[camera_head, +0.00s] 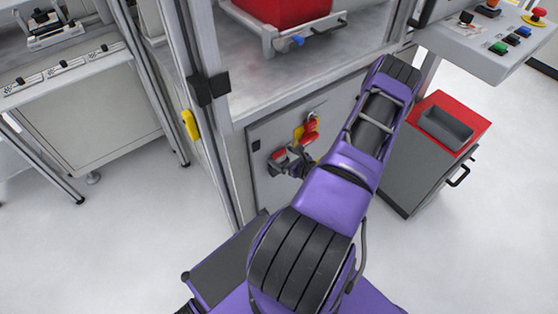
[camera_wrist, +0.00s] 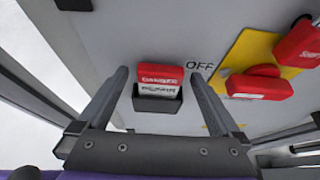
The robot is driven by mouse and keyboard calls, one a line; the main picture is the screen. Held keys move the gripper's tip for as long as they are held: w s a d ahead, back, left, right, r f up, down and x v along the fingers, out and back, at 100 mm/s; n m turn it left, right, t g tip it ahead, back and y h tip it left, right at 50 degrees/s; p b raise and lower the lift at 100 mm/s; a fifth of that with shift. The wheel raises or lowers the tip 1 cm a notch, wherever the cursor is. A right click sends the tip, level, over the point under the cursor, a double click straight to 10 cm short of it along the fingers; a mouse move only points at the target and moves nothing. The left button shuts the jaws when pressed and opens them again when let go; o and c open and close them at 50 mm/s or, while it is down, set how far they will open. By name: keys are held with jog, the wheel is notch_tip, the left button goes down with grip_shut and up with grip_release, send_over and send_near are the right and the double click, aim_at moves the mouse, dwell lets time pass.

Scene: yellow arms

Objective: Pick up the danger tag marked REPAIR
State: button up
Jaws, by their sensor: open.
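A red and white tag (camera_wrist: 160,74) stands in a small dark holder (camera_wrist: 157,103) on the grey panel in the wrist view. Its lettering is too blurred to read surely, so I cannot tell whether it says REPAIR. My gripper (camera_wrist: 160,73) is open, with one finger on each side of the tag and holder in the picture. I see no finger touching the tag, and the remaining distance is unclear. In the head view the gripper is small and dark beside the panel, partly behind my purple arm.
Right of the tag is a yellow plate (camera_wrist: 248,53) with a red switch handle (camera_wrist: 259,87) and the word OFF beside it. Another red piece (camera_wrist: 301,45) with white lettering is at upper right. A grey cabinet with a red top (camera_head: 459,112) stands right of my arm.

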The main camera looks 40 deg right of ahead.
jog(key=c, duration=1.3)
